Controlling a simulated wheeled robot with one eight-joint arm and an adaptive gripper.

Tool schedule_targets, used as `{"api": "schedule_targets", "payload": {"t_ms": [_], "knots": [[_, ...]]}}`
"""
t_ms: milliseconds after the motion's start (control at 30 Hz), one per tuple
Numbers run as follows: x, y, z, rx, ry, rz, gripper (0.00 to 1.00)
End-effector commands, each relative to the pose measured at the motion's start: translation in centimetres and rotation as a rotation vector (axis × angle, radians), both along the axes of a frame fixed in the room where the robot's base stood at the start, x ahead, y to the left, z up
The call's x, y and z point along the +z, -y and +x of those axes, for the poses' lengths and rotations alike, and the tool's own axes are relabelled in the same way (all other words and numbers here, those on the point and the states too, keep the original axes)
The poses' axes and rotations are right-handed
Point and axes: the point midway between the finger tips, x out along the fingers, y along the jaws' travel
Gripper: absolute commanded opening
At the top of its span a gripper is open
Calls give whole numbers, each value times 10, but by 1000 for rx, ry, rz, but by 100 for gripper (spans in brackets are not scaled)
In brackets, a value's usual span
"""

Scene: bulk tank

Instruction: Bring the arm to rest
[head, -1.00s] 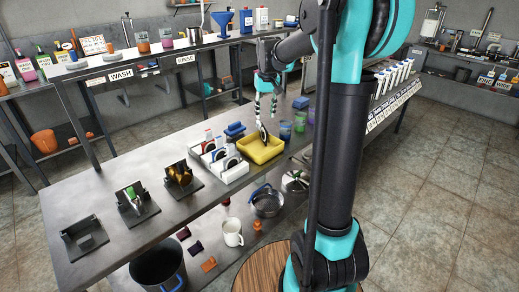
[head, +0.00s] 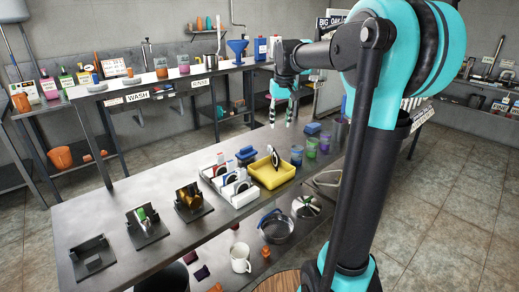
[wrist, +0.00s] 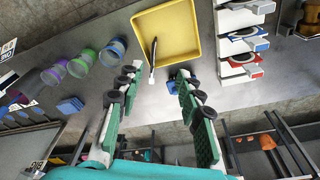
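My arm reaches across the right of the head view over the bench. My gripper (head: 281,110) hangs fingers down beyond the yellow tray, clear of the bench top. In the wrist view my gripper (wrist: 153,85) is open, its green-and-black fingers spread with nothing between them. The yellow tray (head: 258,178) holds a thin black-and-white tool (head: 275,158) that stands or leans in it. The tray (wrist: 192,50) and the tool (wrist: 153,55) also show beyond the fingertips in the wrist view, apart from them.
A white rack (head: 240,196) stands left of the tray. Colored cups (head: 311,147) stand to its right, and a blue block (head: 312,128) lies behind. Black holders (head: 146,232) line the bench's left part. The wash shelf (head: 165,78) runs behind, with bottles and a blue funnel.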

Motion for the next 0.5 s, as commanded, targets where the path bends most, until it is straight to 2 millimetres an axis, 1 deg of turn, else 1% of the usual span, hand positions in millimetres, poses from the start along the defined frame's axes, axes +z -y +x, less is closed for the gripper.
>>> {"api": "schedule_targets", "payload": {"t_ms": [33, 67, 167, 200, 267, 300, 367, 400, 500], "knots": [[-14, 3, -14, -6, 10, 1, 37], [-24, 5, -23, -10, 18, 1, 37], [-66, 13, -65, -29, 53, 4, 37], [-86, 16, -84, -37, 70, 6, 37], [-115, 21, -116, -49, 95, 7, 37], [-133, 24, -136, -56, 110, 8, 37], [-159, 27, -166, -65, 133, 10, 37], [-174, 29, -185, -72, 145, 10, 37], [-206, 33, -226, -85, 174, 12, 37]]}}
